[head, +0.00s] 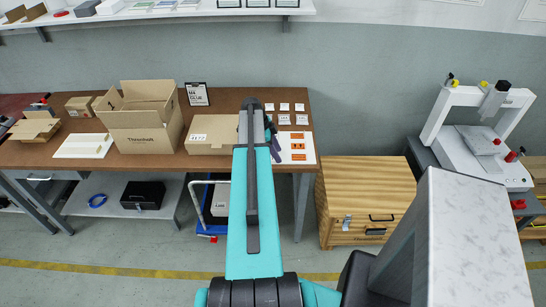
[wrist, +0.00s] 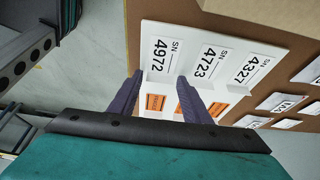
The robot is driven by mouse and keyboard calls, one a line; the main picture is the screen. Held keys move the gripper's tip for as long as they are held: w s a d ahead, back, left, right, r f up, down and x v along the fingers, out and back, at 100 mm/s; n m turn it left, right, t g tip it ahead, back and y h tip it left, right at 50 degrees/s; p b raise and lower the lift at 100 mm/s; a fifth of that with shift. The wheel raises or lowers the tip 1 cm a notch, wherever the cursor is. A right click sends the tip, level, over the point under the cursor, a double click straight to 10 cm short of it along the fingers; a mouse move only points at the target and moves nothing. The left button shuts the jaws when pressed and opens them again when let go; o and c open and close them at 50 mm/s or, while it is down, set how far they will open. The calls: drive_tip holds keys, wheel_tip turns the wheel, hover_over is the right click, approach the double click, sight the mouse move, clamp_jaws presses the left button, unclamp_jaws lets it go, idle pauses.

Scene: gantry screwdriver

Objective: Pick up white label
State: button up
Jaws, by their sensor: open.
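White labels marked SN 4972 (wrist: 160,55), SN 4723 (wrist: 208,60) and SN 4327 (wrist: 246,69) lie in a row on a white board (wrist: 160,28) in the wrist view. Orange labels (wrist: 155,102) lie beside them on the same board. My gripper (wrist: 160,76) is open, its two dark fingers apart over the board near the SN 4972 label, with nothing between them. The height of the fingertips above the board is hard to tell. In the head view the board (head: 300,158) is at the bench's right end, partly hidden by my arm.
More small white labels (wrist: 271,101) lie on the brown bench beside the board; they also show in the head view (head: 284,107). A closed cardboard box (head: 207,147) and an open carton (head: 140,130) stand to the left. A wooden cabinet (head: 365,175) stands right of the bench.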

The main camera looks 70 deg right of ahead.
drive_tip(key=shift+c, duration=0.5)
drive_tip(key=c, duration=0.7)
drive_tip(key=shift+r, duration=0.1)
drive_tip(key=shift+r+b, duration=0.7)
drive_tip(key=shift+r, duration=0.35)
drive_tip(key=w+a+r+b, duration=0.1)
drive_tip(key=a, duration=0.4)
drive_tip(key=w+a+b, duration=0.2)
drive_tip(key=a, duration=0.3)
drive_tip(key=w+a+r+b, duration=0.1)
drive_tip(key=a, duration=0.4)
drive_tip(key=shift+w+a+r+b, duration=0.2)
drive_tip(key=shift+w+r+b, duration=0.05)
drive_tip(key=shift+r+b, duration=0.1)
